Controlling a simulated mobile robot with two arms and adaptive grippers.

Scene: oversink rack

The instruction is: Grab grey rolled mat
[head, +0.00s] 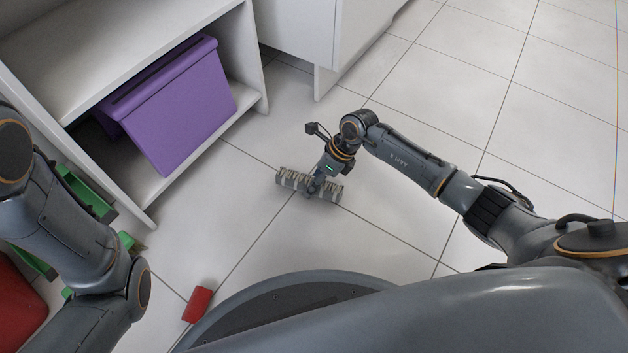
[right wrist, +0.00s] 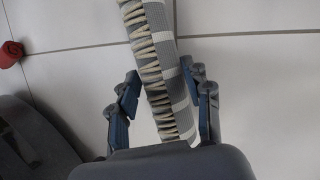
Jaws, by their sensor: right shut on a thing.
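The grey rolled mat (head: 291,179) has light stripes and lies across my right gripper (head: 314,188) in the head view, close to the white tiled floor. I cannot tell whether it touches the floor. In the right wrist view, the mat (right wrist: 157,62) runs from the top edge down between the two blue-tipped fingers of my right gripper (right wrist: 160,78), which is shut on it. The mat's lower end is near the palm. My left arm shows at the left of the head view, but its gripper is not visible.
A purple bin (head: 180,105) sits in the white shelf unit (head: 205,32) at left. A red roll (head: 198,304) lies on the floor near my base. Green objects (head: 88,192) and a red thing (head: 18,305) are partly behind my left arm. Floor beyond my right arm is clear.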

